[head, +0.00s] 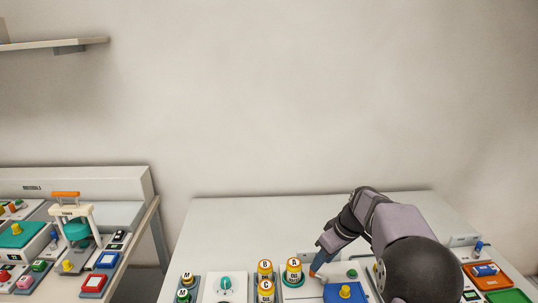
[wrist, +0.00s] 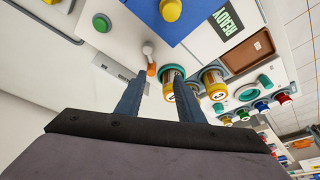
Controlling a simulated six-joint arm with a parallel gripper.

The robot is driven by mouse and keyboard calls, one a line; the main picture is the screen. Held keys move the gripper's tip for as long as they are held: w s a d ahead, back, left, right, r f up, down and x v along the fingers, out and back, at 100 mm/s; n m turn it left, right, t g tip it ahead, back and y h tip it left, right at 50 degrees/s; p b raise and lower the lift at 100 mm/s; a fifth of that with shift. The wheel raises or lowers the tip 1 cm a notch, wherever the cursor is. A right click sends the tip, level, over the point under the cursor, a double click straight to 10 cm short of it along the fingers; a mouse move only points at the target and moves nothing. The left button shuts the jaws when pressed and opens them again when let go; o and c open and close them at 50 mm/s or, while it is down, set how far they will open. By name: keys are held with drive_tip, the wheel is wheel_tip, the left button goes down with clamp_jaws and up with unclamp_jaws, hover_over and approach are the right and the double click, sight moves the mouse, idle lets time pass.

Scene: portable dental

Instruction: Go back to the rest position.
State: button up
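My gripper (head: 318,268) is low over the right-hand bench (head: 235,225), to the right of the yellow canister marked A (head: 293,271). In the wrist view the two dark fingers of my gripper (wrist: 157,79) are apart, with a gap between them. A small white lever with an orange end (wrist: 151,66) shows in line with that gap, and neither finger is seen closed on it. Whether a fingertip touches it I cannot tell. My arm reaches in from the right and hides part of the bench.
Canisters B (head: 265,270) and C (head: 266,291) stand beside A. A blue plate (head: 335,295) with a yellow knob lies close to my gripper. An orange tray (head: 470,272) is at the right. The bench's back strip and the wall above are clear.

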drive_tip(key=s+a+m+g+h+p, duration=0.1)
drive_tip(key=s+a+m+p, duration=0.1)
drive_tip(key=s, duration=1.3)
drive_tip(key=s+a+m+g+h+p, duration=0.1)
drive_tip(key=s+m+p, duration=0.3)
drive_tip(key=s, duration=1.1)
drive_tip(key=shift+s+a+f+m+g+h, duration=0.35)
drive_tip(key=shift+m+g, duration=0.15)
drive_tip(key=shift+g, duration=0.1)
drive_tip(key=shift+c, duration=0.7)
